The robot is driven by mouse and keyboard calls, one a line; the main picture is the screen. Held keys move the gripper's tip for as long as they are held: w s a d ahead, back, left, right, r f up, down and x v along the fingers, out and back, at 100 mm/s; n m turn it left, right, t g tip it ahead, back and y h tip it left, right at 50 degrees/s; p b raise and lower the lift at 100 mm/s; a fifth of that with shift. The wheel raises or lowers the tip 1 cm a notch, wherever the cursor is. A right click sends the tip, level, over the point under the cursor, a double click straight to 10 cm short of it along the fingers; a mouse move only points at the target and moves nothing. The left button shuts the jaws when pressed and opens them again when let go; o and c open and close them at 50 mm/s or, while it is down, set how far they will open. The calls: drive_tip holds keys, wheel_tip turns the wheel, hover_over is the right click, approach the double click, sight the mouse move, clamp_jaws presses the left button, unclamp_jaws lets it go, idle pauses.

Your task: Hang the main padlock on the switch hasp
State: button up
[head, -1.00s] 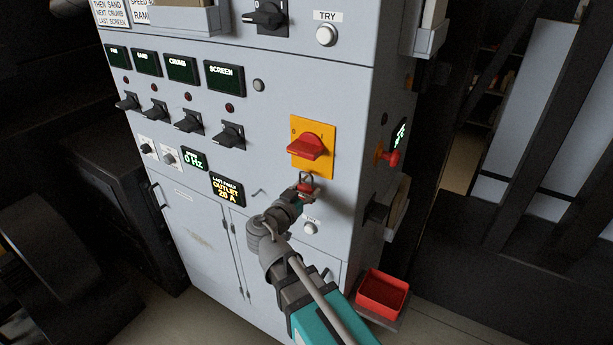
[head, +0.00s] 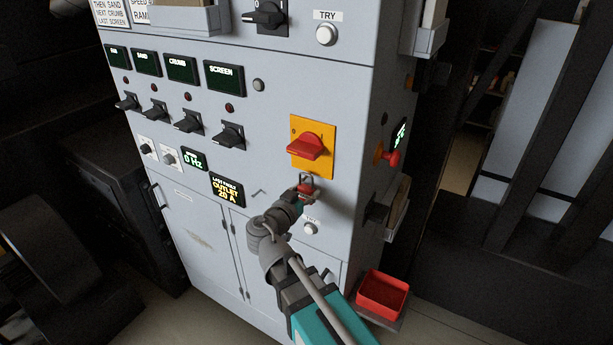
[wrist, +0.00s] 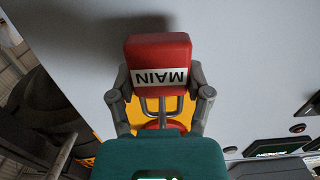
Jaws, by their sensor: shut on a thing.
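The main padlock (wrist: 158,60) has a red body with a white label reading MAIN, upside down in the wrist view, and a grey shackle. It also shows small in the head view (head: 304,193). My gripper (wrist: 159,88) is shut on the padlock's body, with one finger at each side. In the head view my gripper (head: 302,199) is just below the yellow switch plate (head: 325,165) with its red rotary switch (head: 308,147). The shackle appears near the plate's lower edge. I cannot make out the hasp or tell whether the shackle passes through it.
The grey cabinet (head: 275,110) carries several black switches and small displays. A red emergency knob (head: 392,157) sticks out on the cabinet's right side. A red bin (head: 382,293) stands low at the right.

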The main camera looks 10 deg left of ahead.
drive_tip(key=o, duration=1.2)
drive_tip(key=shift+o, duration=0.2)
drive_tip(key=shift+r, duration=0.1)
drive_tip(key=shift+r, duration=0.15)
drive_tip(key=shift+s+a+r+p, duration=0.1)
drive_tip(key=shift+s+r+p, duration=0.15)
drive_tip(key=shift+p, duration=0.25)
drive_tip(key=p+v, duration=0.1)
drive_tip(key=v, duration=0.8)
drive_tip(key=shift+w+a+f+b, duration=0.3)
drive_tip(key=shift+a+f+b, duration=0.25)
drive_tip(key=shift+a+b, duration=0.15)
drive_tip(key=shift+w+a+f+b, duration=0.3)
drive_tip(key=shift+a+f+b, duration=0.25)
drive_tip(key=shift+a, duration=0.2)
drive_tip(key=shift+w+a+f+b, duration=0.3)
drive_tip(key=shift+a+f+b, duration=0.25)
drive_tip(key=shift+a+b, duration=0.15)
